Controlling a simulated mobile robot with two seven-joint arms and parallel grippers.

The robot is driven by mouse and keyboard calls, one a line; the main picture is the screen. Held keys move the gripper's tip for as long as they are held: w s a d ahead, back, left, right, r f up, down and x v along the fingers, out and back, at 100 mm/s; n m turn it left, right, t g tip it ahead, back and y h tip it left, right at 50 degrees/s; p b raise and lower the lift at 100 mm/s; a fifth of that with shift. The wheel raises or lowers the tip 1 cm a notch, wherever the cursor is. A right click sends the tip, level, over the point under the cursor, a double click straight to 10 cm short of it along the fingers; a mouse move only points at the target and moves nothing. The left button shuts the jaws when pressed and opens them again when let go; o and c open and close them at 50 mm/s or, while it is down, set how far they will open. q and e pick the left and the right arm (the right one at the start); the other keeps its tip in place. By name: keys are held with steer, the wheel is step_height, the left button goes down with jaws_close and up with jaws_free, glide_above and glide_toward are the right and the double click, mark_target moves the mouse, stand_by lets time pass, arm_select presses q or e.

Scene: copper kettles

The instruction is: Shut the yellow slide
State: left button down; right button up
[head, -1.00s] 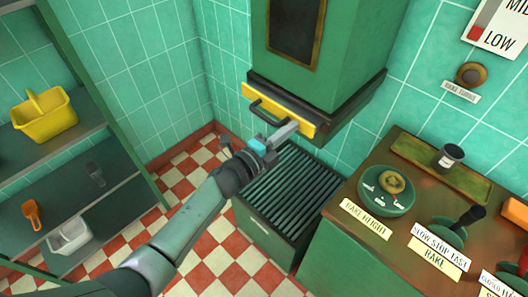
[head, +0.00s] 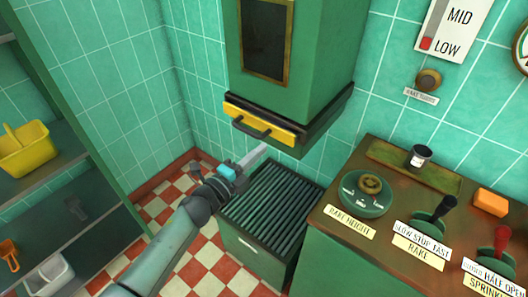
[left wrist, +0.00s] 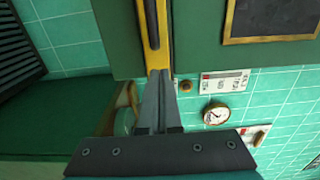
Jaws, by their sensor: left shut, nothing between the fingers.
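The yellow slide (head: 254,121) is a yellow bar with a dark handle (head: 250,128), at the lower front edge of the green hopper (head: 262,80). Its front looks close against the hopper; I cannot tell exactly how far in it is. My left gripper (head: 263,148) is shut and empty, just below the right part of the slide and above the slatted box. In the left wrist view the yellow slide (left wrist: 166,40) and its handle (left wrist: 151,25) lie ahead of the shut fingertips (left wrist: 158,74); contact is unclear. My right gripper is out of view.
A green box with dark slats (head: 275,205) stands below the hopper. A control counter (head: 400,215) with a dial and levers is at the right. Shelves (head: 55,165) with a yellow basket (head: 25,150) stand left. Checkered floor is clear between.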

arm_select(q)
steer(key=shift+v, duration=4.2)
steer(key=s+a+f+n+g+y+b, duration=0.1)
steer(key=s+a+f+n+y, duration=0.3)
steer(key=f, duration=0.7)
steer(key=s+a+f+n+g+y+b, duration=0.25)
steer(key=f+n, duration=0.25)
steer(key=f, duration=0.5)
steer(key=s+a+f+n+g+y, duration=0.15)
steer(key=s+a+f+n, duration=0.3)
steer(key=f, duration=0.65)
steer(key=s+f+n+g+y+b, duration=0.1)
steer(key=s+f, duration=0.4)
steer(key=s, duration=0.5)
steer(key=s+a+f+n+g+y+b, duration=0.1)
steer(key=s+f+n+g, duration=0.3)
steer(key=s, duration=0.6)
steer(key=s+f+n+g+y+b, duration=0.1)
steer(key=s+f+n+g, duration=0.2)
steer(key=s+f, duration=0.5)
steer(key=shift+s+a+n, duration=0.3)
steer(key=shift+s+n, duration=0.55)
steer(key=shift+s, duration=0.2)
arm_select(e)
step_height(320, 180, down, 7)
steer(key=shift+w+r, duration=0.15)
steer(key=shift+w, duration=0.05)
arm_select(q)
steer(key=shift+f, duration=0.1)
